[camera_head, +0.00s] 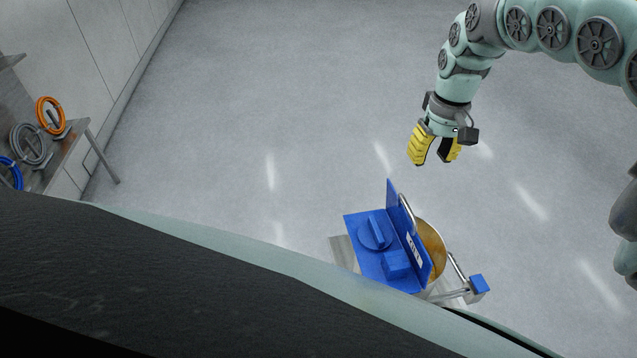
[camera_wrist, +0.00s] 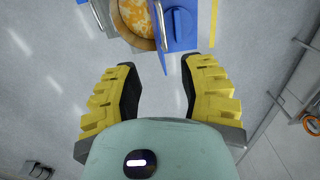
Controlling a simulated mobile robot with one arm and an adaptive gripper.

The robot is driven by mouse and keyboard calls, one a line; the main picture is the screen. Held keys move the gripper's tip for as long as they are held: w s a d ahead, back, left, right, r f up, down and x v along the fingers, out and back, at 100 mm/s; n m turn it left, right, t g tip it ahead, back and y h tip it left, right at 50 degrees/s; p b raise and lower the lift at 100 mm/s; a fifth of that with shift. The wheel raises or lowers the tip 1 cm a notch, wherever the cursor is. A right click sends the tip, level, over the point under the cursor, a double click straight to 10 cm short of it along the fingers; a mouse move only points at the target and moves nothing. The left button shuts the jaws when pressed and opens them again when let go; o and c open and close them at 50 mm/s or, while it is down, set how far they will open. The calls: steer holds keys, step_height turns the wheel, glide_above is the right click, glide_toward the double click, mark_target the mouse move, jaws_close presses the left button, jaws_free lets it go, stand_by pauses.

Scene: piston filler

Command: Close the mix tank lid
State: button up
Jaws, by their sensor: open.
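The blue piston filler stands low in the head view, with a round mix tank (camera_head: 433,246) at its right side, partly hidden by an upright blue panel (camera_head: 412,240). The panel carries a white label and a curved metal bar (camera_head: 407,213). I cannot tell for sure which part is the lid. In the wrist view the tank (camera_wrist: 136,18) shows at the top edge, its round face mottled orange and white, cut off by the frame. My gripper (camera_head: 432,160) is open and empty, apart from the machine. Its yellow fingers also show in the wrist view (camera_wrist: 160,66).
A blue plate with a round knob (camera_head: 376,232) lies left of the panel. A small blue box (camera_head: 478,287) sticks out at the machine's right. A shelf with coiled hoses (camera_head: 50,115) stands far left. The grey floor (camera_head: 270,110) around is clear.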

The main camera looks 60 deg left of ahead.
steer(key=b, duration=0.3)
glide_above(410, 209)
step_height(410, 209, down, 8)
steer(key=shift+f, duration=0.15)
step_height(410, 209, down, 2)
steer(key=shift+s+f+p, duration=0.1)
steer(key=shift+f+p, duration=0.1)
steer(key=shift+p, duration=0.55)
steer(key=shift+a+f, duration=0.2)
steer(key=shift+f, duration=0.15)
steer(key=shift+d+f+p, duration=0.1)
steer(key=shift+f+p, duration=0.25)
steer(key=shift+f, duration=0.45)
steer(key=shift+a+f, duration=0.2)
steer(key=shift+f, duration=0.4)
steer(key=shift+d+f+p, duration=0.2)
steer(key=shift+f+p, duration=0.15)
steer(key=shift+f, duration=0.4)
steer(key=shift+o, duration=0.3)
jaws_close()
